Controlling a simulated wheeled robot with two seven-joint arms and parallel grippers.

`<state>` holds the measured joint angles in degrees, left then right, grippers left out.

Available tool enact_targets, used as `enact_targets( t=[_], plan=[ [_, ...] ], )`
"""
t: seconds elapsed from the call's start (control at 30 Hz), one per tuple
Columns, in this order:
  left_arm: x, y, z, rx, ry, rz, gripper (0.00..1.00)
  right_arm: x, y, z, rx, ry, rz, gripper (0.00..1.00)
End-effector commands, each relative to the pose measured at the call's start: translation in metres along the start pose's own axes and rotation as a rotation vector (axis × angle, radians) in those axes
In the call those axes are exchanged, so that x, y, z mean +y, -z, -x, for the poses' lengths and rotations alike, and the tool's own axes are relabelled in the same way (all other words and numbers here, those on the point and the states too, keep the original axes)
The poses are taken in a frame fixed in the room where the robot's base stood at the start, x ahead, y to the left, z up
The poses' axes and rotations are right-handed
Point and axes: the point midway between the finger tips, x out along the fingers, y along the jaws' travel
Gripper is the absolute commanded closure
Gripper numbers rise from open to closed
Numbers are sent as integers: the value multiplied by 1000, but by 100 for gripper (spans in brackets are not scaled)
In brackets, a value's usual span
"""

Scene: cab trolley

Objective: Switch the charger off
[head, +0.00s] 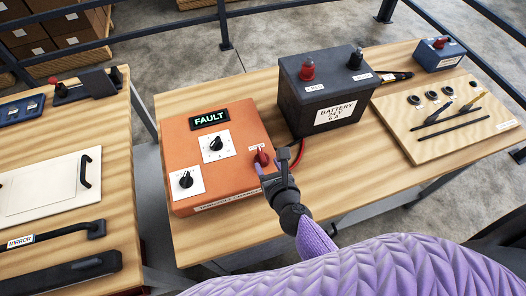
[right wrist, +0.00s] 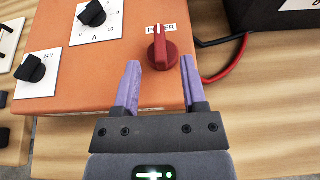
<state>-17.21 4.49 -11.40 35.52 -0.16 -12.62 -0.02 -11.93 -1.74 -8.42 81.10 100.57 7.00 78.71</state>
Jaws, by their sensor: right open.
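The orange charger (head: 220,150) stands on the wooden table, and its display (head: 209,119) reads FAULT. Its red power knob (head: 262,158) is at the front right of the top face, under a label partly hidden by the knob. In the right wrist view the red knob (right wrist: 162,50) has its ridge pointing up toward the label. My right gripper (head: 274,165) is at the charger's front right corner. In the right wrist view my right gripper (right wrist: 160,85) is open and empty, with its fingertips just short of the knob, on either side of it. My left gripper is not in view.
Two black dials, one (head: 215,143) marked A and one (head: 186,180) marked 24 V, sit on the charger. A dark battery (head: 322,115) stands behind right, with a red cable (head: 299,152) near my gripper.

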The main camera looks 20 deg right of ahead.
Motion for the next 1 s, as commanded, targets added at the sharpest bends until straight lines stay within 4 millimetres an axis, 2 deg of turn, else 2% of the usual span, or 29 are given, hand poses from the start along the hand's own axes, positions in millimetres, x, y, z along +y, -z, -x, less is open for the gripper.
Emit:
enact_targets(
  t=[0.03,0.1,0.23,0.4,0.63,0.8,0.9,1.0],
  plan=[
    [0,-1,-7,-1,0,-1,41,0,2,-14,-2,0,2,46],
    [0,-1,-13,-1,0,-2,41,0,3,-28,-2,-1,3,46],
    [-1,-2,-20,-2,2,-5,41,0,3,-47,0,-1,3,46],
    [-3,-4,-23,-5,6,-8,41,0,1,-57,0,-1,4,46],
    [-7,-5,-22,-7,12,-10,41,0,0,-57,1,-2,5,46],
    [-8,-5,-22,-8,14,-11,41,0,0,-57,0,-2,6,82],
    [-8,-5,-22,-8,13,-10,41,0,0,-57,0,-2,5,100],
    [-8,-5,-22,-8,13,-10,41,0,0,-57,0,-2,6,100]
  ],
)
